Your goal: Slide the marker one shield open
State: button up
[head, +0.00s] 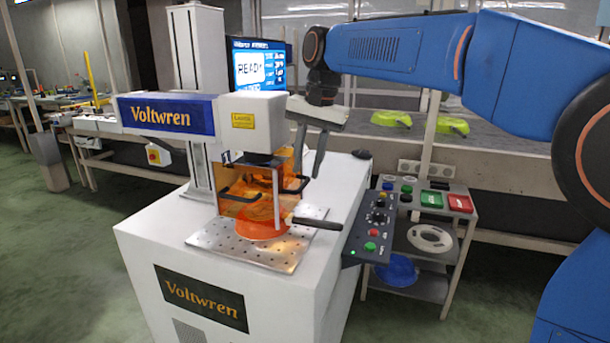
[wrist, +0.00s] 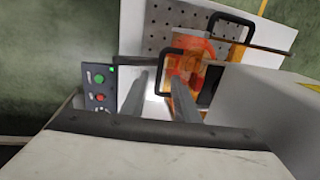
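The marker (head: 166,113), a white machine with a blue "Voltwren" label, has a see-through orange shield (head: 232,207) under its head. One black handle (head: 238,190) is on the shield's near side and another handle (head: 297,187) is on its right side. The shield stands around an orange pan (head: 262,231) on the perforated plate. My gripper (head: 308,172) is at the shield's right side, pointing down near the right handle.
The pan's dark handle (head: 317,223) sticks out right from the perforated plate (head: 213,243). A control panel (head: 371,225) with buttons is on the cabinet's right edge. A screen (head: 255,66) reads READY. A small cart (head: 430,283) stands to the right.

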aim_at(303, 184)
jog(key=shift+w+a+f, duration=0.1)
jog(key=shift+a+f, duration=0.05)
jog(key=shift+f, duration=0.65)
jog(key=shift+a+f, duration=0.1)
jog(key=shift+f, duration=0.65)
grip_shut()
notch_tip(303, 184, up, 12)
jog(key=shift+f, duration=0.25)
grip_release()
